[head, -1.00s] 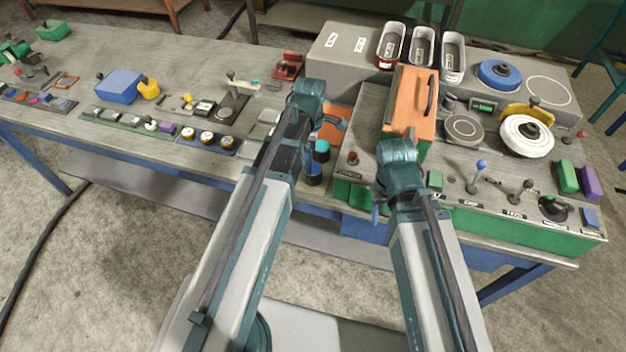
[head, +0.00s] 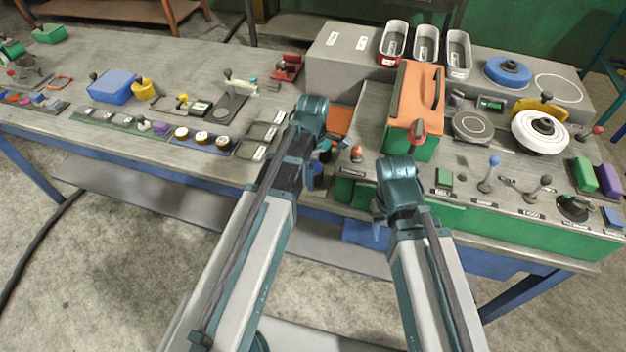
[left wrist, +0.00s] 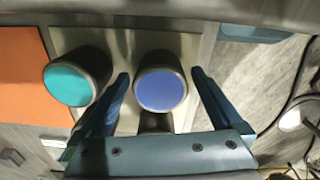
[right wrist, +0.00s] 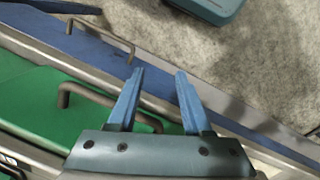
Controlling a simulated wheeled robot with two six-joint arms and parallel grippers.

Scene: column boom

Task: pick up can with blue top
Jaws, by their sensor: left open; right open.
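The can with the blue top (left wrist: 160,90) stands upright in the left wrist view, seen from above. My left gripper (left wrist: 158,76) is open, with one finger on each side of this can; I cannot tell whether either touches it. A can with a teal top (left wrist: 68,84) stands just left of it, outside the left finger. In the head view my left arm's end largely hides the cans. My right gripper (right wrist: 160,72) is open and empty in front of the console's green side. In the head view it hangs near the bench front (head: 381,225).
An orange and green box (head: 412,105) with a handle stands right of the cans. An orange patch (left wrist: 22,75) lies beside the teal-topped can. The console (head: 475,215) carries levers and knobs. The bench's left part holds trays (head: 258,132) and small parts.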

